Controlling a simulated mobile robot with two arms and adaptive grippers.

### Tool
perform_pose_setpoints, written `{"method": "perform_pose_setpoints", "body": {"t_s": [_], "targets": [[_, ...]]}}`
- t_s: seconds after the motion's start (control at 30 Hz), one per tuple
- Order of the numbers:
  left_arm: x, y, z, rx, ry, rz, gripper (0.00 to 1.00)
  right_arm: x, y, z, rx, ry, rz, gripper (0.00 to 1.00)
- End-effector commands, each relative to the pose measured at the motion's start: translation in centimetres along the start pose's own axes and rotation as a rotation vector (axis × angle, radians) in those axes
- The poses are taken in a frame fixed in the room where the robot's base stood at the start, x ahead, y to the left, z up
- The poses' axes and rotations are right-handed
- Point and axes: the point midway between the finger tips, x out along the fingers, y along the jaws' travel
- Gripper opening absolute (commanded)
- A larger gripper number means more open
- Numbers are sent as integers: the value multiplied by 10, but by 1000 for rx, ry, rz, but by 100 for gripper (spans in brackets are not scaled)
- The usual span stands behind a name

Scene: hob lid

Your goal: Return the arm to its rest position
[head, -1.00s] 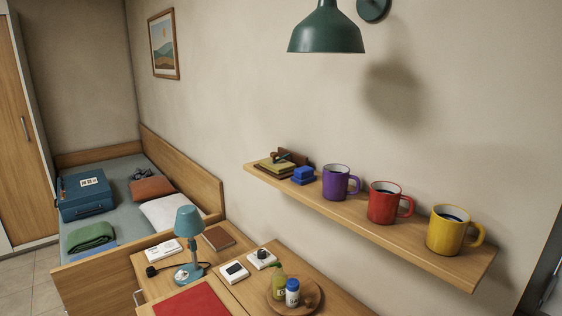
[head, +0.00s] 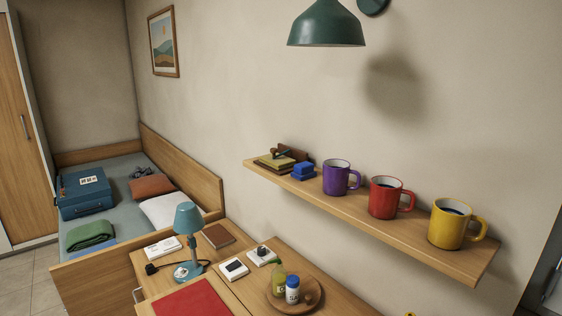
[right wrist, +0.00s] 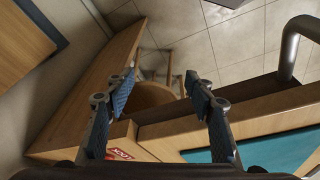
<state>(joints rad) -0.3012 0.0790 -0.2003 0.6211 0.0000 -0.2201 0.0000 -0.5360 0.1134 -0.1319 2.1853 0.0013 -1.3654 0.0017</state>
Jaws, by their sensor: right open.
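My right gripper (right wrist: 161,92) shows in the right wrist view. Its two blue-padded fingers stand wide apart with nothing between them. Behind the gap are wooden furniture and a tiled floor. My left gripper is in neither view. The head view shows no gripper that I can make out.
A wall shelf (head: 400,232) bears purple (head: 336,178), red (head: 384,197) and yellow (head: 450,224) mugs. Below are a desk with a teal lamp (head: 187,220) and a round tray (head: 315,303) with bottles. A metal rail (right wrist: 290,45) curves at the wrist view's right.

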Motion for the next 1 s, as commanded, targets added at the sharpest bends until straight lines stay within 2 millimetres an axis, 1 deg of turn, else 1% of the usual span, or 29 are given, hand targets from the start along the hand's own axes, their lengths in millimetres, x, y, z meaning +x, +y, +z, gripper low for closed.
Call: {"method": "perform_pose_setpoints", "body": {"t_s": [0.03,0.07,0.17,0.2,0.27,0.3,0.37,0.4,0.47,0.5,0.57,0.6,0.67,0.7,0.8,0.9,1.0], "targets": [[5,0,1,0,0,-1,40,21,-1,6,-1,-10,-1,50],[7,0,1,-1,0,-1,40,32,-1,9,-2,-15,-2,50],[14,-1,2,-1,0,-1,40,75,-4,24,-5,-32,-4,50],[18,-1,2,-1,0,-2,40,96,-4,32,-7,-39,-5,50],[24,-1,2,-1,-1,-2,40,127,-6,48,-9,-52,-7,50],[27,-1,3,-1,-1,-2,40,148,-7,58,-11,-59,-8,50],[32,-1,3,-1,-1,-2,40,178,-8,77,-13,-73,-9,50],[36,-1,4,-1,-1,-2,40,196,-9,90,-15,-80,-10,50],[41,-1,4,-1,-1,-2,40,223,-10,112,-18,-93,-11,50],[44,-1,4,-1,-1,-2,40,239,-11,127,-20,-101,-12,50],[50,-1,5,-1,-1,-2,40,262,-12,151,-23,-113,-14,50],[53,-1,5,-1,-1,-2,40,276,-13,168,-25,-122,-15,50],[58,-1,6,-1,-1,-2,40,295,-14,193,-28,-134,-16,50],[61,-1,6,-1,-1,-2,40,306,-14,210,-30,-142,-17,50],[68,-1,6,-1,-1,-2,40,326,-14,249,-34,-158,-18,50],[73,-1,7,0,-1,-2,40,338,-14,280,-38,-171,-19,50],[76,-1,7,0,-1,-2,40,343,-14,300,-41,-177,-19,50]]}}
